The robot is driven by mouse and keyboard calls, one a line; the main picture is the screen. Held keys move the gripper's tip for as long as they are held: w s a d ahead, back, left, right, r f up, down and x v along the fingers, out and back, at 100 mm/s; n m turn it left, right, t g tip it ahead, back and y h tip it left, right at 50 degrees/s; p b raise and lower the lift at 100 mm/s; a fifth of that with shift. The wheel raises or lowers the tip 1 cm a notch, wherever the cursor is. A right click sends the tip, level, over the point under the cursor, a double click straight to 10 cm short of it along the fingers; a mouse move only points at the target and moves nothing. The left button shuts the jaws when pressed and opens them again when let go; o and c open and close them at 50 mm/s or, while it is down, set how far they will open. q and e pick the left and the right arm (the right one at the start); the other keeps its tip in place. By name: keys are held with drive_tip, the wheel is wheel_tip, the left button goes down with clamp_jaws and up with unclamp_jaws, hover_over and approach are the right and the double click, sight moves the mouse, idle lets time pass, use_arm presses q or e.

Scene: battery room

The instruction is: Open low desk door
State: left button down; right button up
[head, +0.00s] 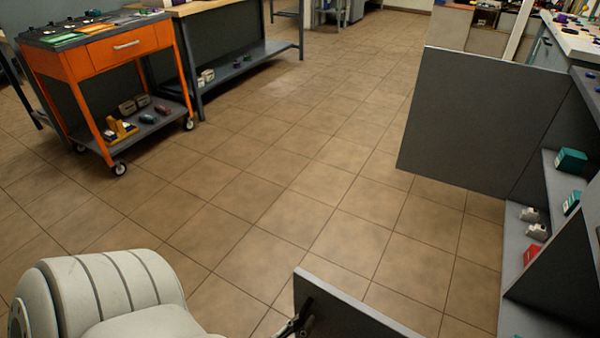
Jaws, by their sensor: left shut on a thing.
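The low desk (512,270) stands along the right edge, with its shelves showing. One dark grey door (470,125) stands swung out from its far part. A second dark grey door (350,312) with a pale top edge shows at the bottom centre, standing out over the floor; its lower part and hinge side are cut off by the frame. My left gripper (302,322) is at the left end of this nearer door, shut on what looks like its handle, mostly hidden. My left arm comes in at the bottom left. My right gripper is not in view.
An orange cart (126,45) on wheels and a workbench (245,70) stand at the upper left. The tiled floor (260,195) between them and the doors is clear. Small boxes, including a teal one (570,161), sit on the desk's shelves.

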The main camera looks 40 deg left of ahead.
use_arm(q)
drive_tip(key=shift+s+d, duration=0.1)
drive_tip(key=shift+s, duration=0.45)
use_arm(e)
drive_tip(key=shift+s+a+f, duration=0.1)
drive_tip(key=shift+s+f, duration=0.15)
use_arm(q)
drive_tip(key=c, duration=1.8)
unclamp_jaws()
drive_tip(key=shift+o, duration=0.2)
drive_tip(key=s, duration=1.2)
drive_tip(key=shift+d, duration=0.45)
